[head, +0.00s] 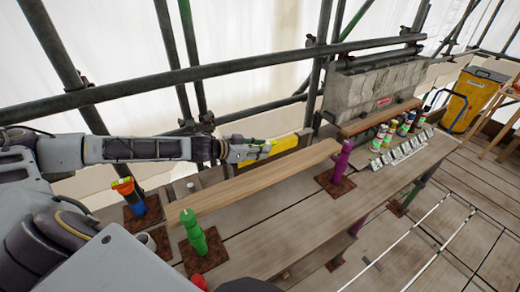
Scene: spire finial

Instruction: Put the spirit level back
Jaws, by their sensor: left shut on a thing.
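The spirit level (284,144) is a yellow bar behind the wooden plank, near the middle of the head view. My left gripper (262,150) reaches in from the left and is shut on the spirit level. The fingers hide part of the bar, and its yellow end shows to the right of them. I cannot tell whether the level touches anything beneath it. My right gripper is not in view.
A long wooden plank (255,184) lies between a green post (193,232) and a purple post (341,161). Several bottles (390,131) stand by a grey stone block (372,93). Scaffold tubes (190,76) cross behind. A yellow bin (474,98) stands far right.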

